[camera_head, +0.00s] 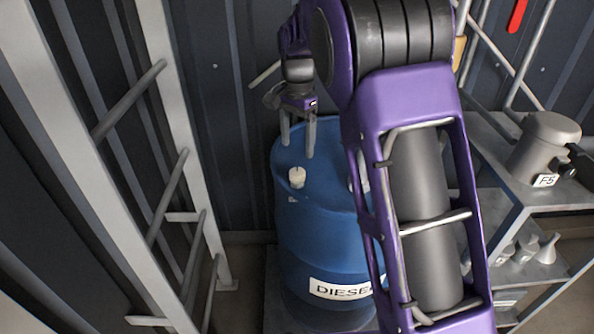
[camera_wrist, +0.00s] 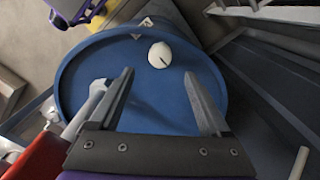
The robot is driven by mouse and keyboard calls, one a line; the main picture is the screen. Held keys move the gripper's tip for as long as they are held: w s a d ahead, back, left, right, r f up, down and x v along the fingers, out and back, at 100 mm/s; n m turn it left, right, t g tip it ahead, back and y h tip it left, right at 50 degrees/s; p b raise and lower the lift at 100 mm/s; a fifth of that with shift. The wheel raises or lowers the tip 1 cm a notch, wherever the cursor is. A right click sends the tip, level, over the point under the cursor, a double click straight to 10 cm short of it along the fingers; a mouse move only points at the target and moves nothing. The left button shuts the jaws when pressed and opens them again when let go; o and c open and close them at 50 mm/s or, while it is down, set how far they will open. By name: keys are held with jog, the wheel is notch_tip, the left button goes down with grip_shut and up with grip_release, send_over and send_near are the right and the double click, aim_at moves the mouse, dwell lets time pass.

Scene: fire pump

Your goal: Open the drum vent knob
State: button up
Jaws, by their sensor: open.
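A blue drum (camera_head: 318,250) with a white "DIESEL" label stands upright in the middle of the head view. Its blue top (camera_wrist: 150,105) fills much of the wrist view. The small white vent knob (camera_head: 297,177) sits on the drum top near its rim. In the wrist view the knob (camera_wrist: 160,55) is round with a short dark line on it. My gripper (camera_head: 297,149) is open and empty, fingers pointing down over the drum top. In the wrist view the fingertips (camera_wrist: 159,74) stop short of the knob, which lies just beyond them, roughly centred. I see no contact with it.
A pale grey fitting (camera_wrist: 88,105) rises from the drum top beside my left finger. A ladder (camera_head: 170,130) stands left of the drum. A grey shelf (camera_head: 520,200) with a canister (camera_head: 545,140) stands at right. A corrugated dark wall (camera_head: 230,110) is close behind.

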aim_at(297, 172)
notch_tip(297, 172, down, 8)
jog(key=shift+f+b, duration=0.1)
jog(key=shift+b, duration=0.45)
jog(key=shift+c, duration=0.2)
grip_shut()
